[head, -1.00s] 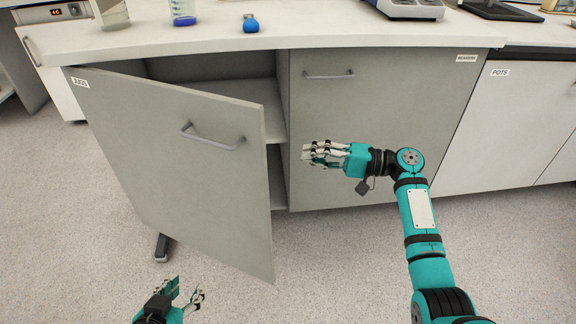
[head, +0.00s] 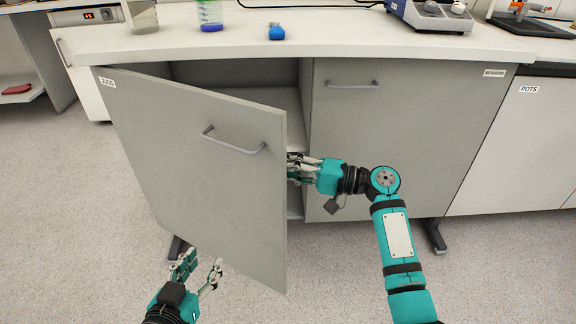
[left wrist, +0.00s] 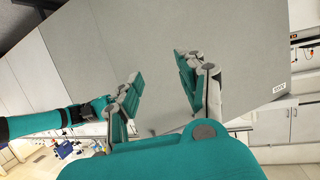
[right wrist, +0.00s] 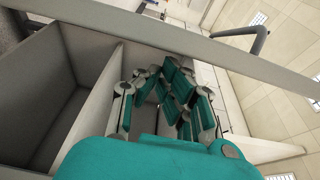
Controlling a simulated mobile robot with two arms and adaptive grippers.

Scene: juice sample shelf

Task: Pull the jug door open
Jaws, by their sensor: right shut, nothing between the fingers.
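The grey jug door (head: 190,180), with a label at its upper left corner, stands partly open, hinged on its left. Its bar handle (head: 233,142) is free. My right gripper (head: 294,168) is shut and empty at the door's free edge, its fingertips partly hidden behind that edge in the opening. The right wrist view shows its fingers (right wrist: 172,85) together beside the shelf compartments, with the handle (right wrist: 250,40) beyond the door edge. My left gripper (head: 204,264) is open and empty low in front of the door; the left wrist view shows its spread fingers (left wrist: 160,72) facing the grey panel.
The cabinet shelf (head: 270,100) shows in the opening. A closed door (head: 400,120) stands right of it, then the white pots door (head: 520,145). The floor in front is clear.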

